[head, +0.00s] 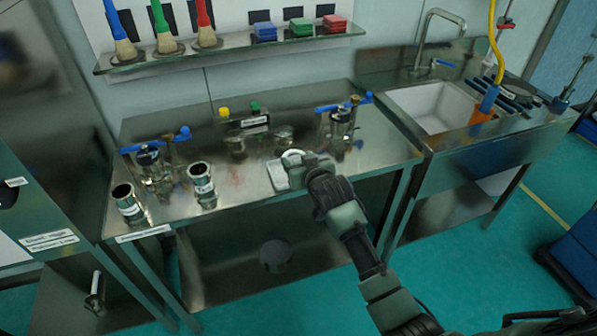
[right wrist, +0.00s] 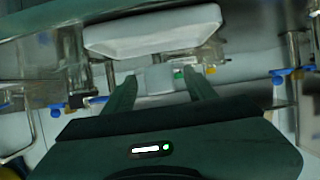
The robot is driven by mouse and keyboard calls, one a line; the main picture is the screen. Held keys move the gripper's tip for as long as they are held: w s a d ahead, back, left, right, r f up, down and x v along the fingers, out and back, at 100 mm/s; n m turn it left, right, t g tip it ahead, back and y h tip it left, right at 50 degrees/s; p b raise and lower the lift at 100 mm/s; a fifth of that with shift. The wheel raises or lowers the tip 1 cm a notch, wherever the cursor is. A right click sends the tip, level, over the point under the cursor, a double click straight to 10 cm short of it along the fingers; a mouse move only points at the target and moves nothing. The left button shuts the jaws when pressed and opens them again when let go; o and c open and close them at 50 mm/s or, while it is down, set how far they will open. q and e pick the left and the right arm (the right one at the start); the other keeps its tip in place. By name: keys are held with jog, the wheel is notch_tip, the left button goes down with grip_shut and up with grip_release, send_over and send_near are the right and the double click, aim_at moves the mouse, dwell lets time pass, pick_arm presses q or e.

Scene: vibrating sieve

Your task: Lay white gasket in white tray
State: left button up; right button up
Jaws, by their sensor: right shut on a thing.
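The white tray (head: 278,176) lies near the front edge of the steel table, partly hidden by my right gripper. It also shows as a pale, shallow shape at the top of the right wrist view (right wrist: 150,38). The white gasket (head: 291,154) is a small ring at the tips of my right gripper (head: 304,161), at the tray's back right end. My right gripper is shut on the gasket; whether the gasket touches the tray cannot be told. In the right wrist view the fingers (right wrist: 162,88) reach toward the tray. My left gripper is not in view.
Two steel cylinders (head: 202,183) (head: 128,201) stand at the table's front left. Clamped fittings with blue handles (head: 153,165) (head: 341,118) stand left and back right. A labelled block (head: 245,124) is behind. A sink (head: 436,106) is at right.

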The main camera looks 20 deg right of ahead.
jog(key=shift+f, duration=2.3)
jog(key=o, duration=1.3)
jog(key=shift+f, duration=0.1)
jog(key=shift+o, duration=0.2)
jog(key=v, duration=1.2)
